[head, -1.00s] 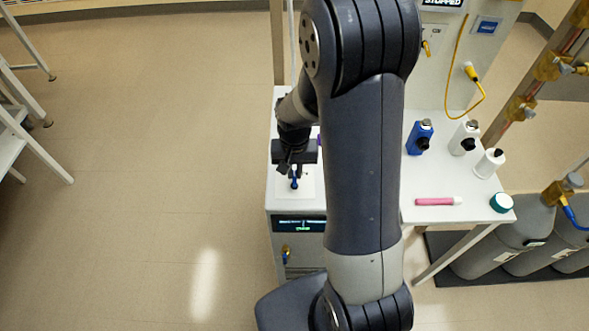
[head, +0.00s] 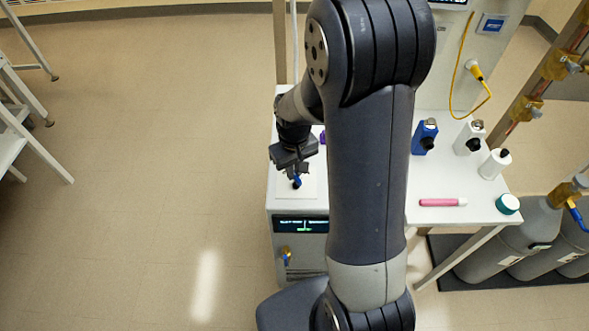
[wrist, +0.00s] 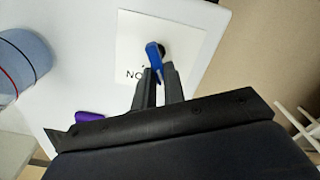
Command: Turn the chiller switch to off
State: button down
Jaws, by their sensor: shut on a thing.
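The chiller switch is a blue lever (head: 297,182) on a dark hub, on a white plate (wrist: 125,42) on top of the chiller. In the wrist view the blue lever (wrist: 153,54) slants from the hub down between my fingertips, with part of it hidden by them. Black lettering that looks like "NO" shows on the plate beside the lever, partly covered. My gripper (wrist: 159,74) is shut on the lever; in the head view my gripper (head: 297,175) is low over the plate. The chiller's front has a dark display (head: 301,225) with small green marks.
A purple thing (wrist: 90,116) lies near my gripper. A blue-grey cylinder (wrist: 22,62) stands at the wrist view's left.

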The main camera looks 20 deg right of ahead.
dwell(0.4)
jog(key=c, duration=1.5)
grip_release()
jog(key=shift+r, duration=0.1)
notch_tip(320, 180, up, 11)
jog(key=shift+f+b, duration=0.2)
jog(key=shift+b, duration=0.1)
notch_tip(320, 180, down, 11)
jog(key=shift+p, duration=0.3)
jog(key=shift+r, duration=0.1)
